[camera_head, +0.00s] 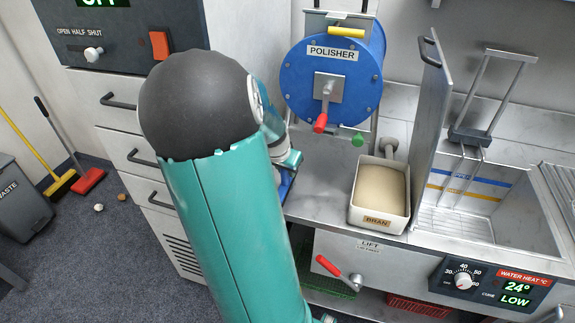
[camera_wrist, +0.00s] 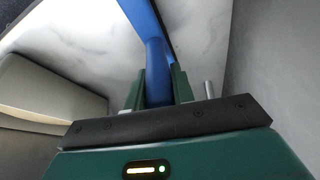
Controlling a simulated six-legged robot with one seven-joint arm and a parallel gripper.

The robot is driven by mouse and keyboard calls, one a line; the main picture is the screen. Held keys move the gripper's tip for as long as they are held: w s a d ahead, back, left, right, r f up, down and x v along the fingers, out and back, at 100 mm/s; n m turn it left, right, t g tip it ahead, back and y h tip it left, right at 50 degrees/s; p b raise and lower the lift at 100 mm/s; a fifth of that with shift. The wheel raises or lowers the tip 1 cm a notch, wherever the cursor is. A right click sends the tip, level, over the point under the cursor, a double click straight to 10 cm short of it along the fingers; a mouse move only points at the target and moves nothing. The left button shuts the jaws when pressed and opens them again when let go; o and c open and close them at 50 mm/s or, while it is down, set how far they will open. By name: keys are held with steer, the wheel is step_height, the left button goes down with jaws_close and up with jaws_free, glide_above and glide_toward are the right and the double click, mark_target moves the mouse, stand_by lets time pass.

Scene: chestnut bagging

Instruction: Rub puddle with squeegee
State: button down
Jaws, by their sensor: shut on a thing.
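In the wrist view my gripper (camera_wrist: 159,84) is shut on the blue handle of the squeegee (camera_wrist: 153,55). The handle runs up from between the two dark green fingers to a wide blue head at the top of the picture. A pale, streaked surface lies behind the head; I cannot tell whether they touch. In the head view my arm hides most of the gripper, and a small blue patch of the squeegee (camera_head: 286,184) shows beside it, over the left end of the steel counter (camera_head: 325,211). I cannot make out a puddle in either view.
A bran box (camera_head: 379,196) stands on the counter right of my arm. Behind it is the blue polisher (camera_head: 346,90) with its red-handled crank. An upright metal panel (camera_head: 429,130) and a sink with a wire basket (camera_head: 458,195) are farther right. Drawers (camera_head: 125,130) stand left.

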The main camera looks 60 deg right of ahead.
steer(key=shift+s+a+f, duration=0.1)
steer(key=shift+s+a, duration=0.05)
steer(key=shift+a, duration=0.95)
steer(key=shift+d, duration=0.1)
steer(key=shift+w+d, duration=0.2)
steer(key=shift+d, duration=1)
steer(key=shift+w+d, duration=0.15)
steer(key=shift+d, duration=1)
steer(key=shift+w+d, duration=0.2)
steer(key=shift+d, duration=1)
step_height(320, 180, up, 6)
steer(key=shift+r, duration=0.2)
steer(key=shift+r, duration=1.4)
